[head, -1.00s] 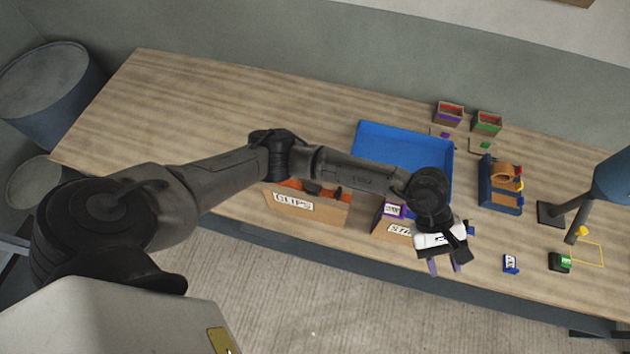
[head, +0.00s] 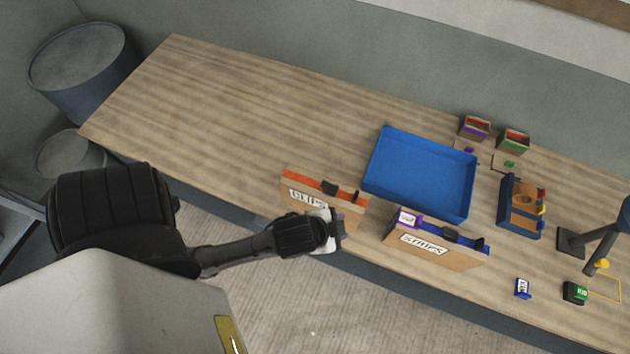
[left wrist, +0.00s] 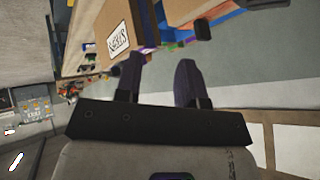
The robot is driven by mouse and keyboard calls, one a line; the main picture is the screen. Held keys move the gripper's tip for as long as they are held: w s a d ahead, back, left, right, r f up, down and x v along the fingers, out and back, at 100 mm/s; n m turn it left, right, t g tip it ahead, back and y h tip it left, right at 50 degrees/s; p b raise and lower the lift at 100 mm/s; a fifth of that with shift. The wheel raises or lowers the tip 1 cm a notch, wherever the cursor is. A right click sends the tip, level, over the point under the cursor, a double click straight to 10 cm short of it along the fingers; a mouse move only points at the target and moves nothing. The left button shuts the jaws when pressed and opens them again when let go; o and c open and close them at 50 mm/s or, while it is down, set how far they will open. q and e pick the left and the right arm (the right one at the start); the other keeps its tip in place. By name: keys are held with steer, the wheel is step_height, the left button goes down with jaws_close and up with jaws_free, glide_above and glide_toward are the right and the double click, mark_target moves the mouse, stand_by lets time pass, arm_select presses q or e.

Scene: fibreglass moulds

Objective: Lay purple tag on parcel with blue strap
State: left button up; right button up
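A cardboard box with a blue top strip (head: 470,257) and a white front label stands near the table's front edge. I take it for the blue-strap parcel. A purple-edged tag with a white face (head: 407,218) rests at the left end of its top. My left gripper (head: 341,229) is left of this box, apart from the tag, near the front edge. In the left wrist view its two fingers (left wrist: 159,80) are apart with nothing between them. A labelled cardboard box (left wrist: 118,38) shows beyond the fingers. My right gripper is not in view.
An orange-topped box (head: 300,192) stands behind my left gripper, partly hidden. A blue tray (head: 420,172) lies behind. A blue holder (head: 520,207), a small blue-and-white piece (head: 522,288), a green-and-black piece (head: 575,292) and a lamp are at right. The table's left part is clear.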

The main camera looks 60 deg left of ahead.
arm_select(q)
steer(key=s+f+n+g, duration=0.2)
steer(key=s+f+g, duration=0.1)
steer(key=s, duration=0.7)
steer(key=shift+a+n+g+h, duration=0.4)
steer(key=shift+a+g, duration=0.05)
steer(key=shift+g, duration=0.45)
